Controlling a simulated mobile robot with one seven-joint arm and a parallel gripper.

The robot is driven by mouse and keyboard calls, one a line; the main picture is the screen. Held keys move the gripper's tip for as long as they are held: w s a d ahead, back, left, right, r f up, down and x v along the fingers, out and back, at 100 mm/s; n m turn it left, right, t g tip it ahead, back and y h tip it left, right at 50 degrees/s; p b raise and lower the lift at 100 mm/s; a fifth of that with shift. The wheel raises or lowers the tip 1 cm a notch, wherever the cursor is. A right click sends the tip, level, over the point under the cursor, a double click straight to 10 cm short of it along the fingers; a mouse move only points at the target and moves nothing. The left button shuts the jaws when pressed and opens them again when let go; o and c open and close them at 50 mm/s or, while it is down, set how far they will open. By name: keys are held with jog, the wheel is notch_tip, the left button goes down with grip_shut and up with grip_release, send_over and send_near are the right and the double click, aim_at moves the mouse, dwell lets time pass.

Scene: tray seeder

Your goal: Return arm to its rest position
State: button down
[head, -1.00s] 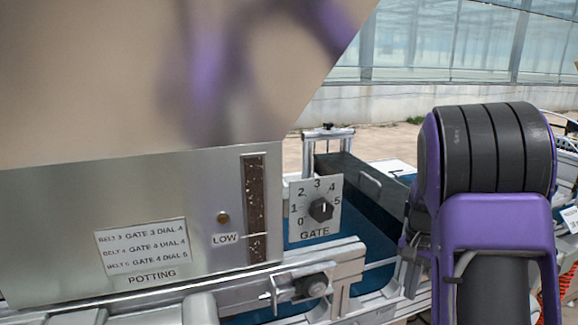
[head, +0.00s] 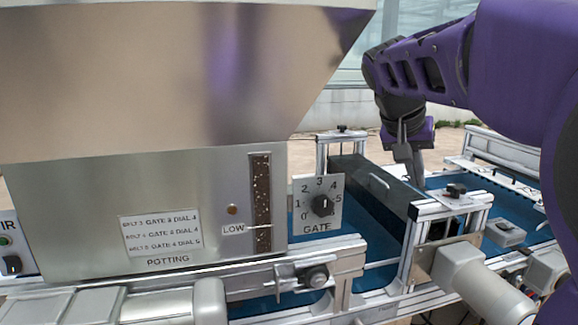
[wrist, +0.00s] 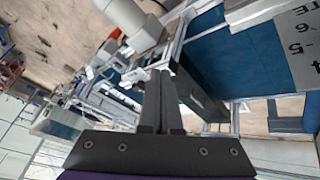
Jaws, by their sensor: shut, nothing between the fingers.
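My arm reaches in from the right of the head view, its purple links bent over the seeder line. My gripper (head: 418,180) points down beyond the hopper, above the blue belt by the dark channel cover. In the wrist view my gripper (wrist: 159,78) shows its two dark fingers together, with nothing between them. The gripper stands to the right of the gate dial (head: 321,206) and apart from it. The dial is a black knob on a plate numbered 0 to 5.
The metal potting hopper (head: 150,80) fills the left, with a settings label (head: 160,229) and a LOW window (head: 261,200). An aluminium frame (head: 424,209) and a grey motor (head: 473,280) stand at the right. The blue belt (head: 500,204) runs behind them.

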jog(key=shift+w+d+r+t, duration=0.15)
jog(key=shift+r+t, duration=0.25)
jog(key=shift+r, duration=0.85)
